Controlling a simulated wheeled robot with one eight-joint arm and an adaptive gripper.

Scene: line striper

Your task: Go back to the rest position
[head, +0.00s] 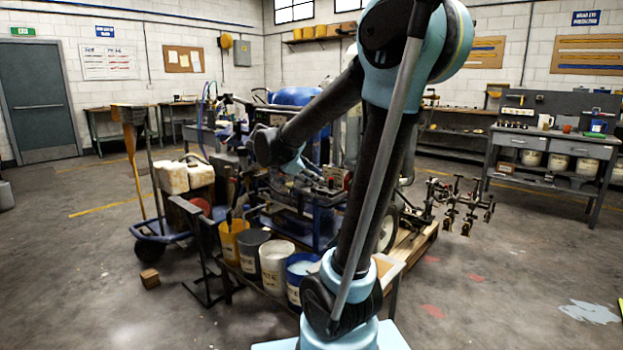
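My arm rises through the middle of the head view and bends at the top. Its forearm slopes down and left to a dark wrist joint with a light blue part, in front of the line striper. My gripper lies beyond this wrist, and I cannot pick out its fingers against the dark, cluttered machine. Whether it is open or holds anything does not show. The line striper (300,215) is a blue and dark machine with hoses and a blue tank (293,96). My arm hides part of it.
A low bench before the machine holds a yellow bucket (232,241), a black bucket (251,250), a white bucket (275,266) and a blue one (301,277). A hand truck (160,235) stands left; a wooden block (150,278) lies nearby. A workbench (553,145) is at right.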

